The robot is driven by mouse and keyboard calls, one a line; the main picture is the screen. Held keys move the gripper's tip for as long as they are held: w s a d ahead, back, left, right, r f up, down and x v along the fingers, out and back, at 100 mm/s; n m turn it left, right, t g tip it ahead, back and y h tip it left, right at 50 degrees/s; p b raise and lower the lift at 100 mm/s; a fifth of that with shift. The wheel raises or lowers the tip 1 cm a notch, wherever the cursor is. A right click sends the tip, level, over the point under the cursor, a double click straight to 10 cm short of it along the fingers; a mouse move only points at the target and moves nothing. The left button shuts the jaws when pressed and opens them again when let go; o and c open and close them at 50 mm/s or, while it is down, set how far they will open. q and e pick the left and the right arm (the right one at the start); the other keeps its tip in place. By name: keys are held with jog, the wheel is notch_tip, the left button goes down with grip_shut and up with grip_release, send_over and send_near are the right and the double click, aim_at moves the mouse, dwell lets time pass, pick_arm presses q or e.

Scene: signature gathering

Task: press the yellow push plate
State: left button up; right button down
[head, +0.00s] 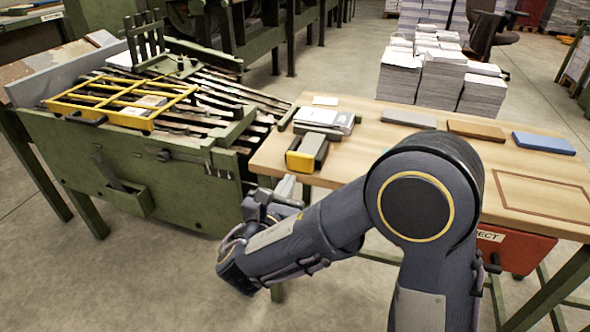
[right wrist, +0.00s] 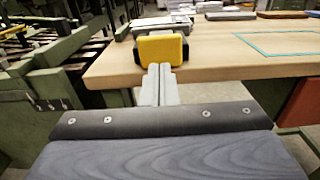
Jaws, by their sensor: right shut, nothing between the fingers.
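The yellow push plate (head: 299,161) is on the near end of a dark green block at the wooden table's left front edge. It also shows in the right wrist view (right wrist: 160,48), just beyond my fingertips. My right gripper (head: 286,185) is shut and empty, just in front of and below the plate in the head view. In the right wrist view its closed fingers (right wrist: 160,72) point at the plate and overlap its lower edge. I cannot tell whether they touch it. My left gripper is not in view.
Printed sheets (head: 326,118) lie behind the plate on the wooden table (head: 390,150). Grey (head: 409,118), brown (head: 476,131) and blue (head: 543,143) blocks lie to the right. A green machine (head: 150,165) with a yellow frame (head: 88,111) stands left. A red bin (head: 520,250) hangs under the table.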

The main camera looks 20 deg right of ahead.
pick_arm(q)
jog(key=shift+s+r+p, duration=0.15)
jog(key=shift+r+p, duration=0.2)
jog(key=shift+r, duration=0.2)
pick_arm(e)
jog(key=v, duration=0.5)
jog(key=shift+s+a, duration=0.25)
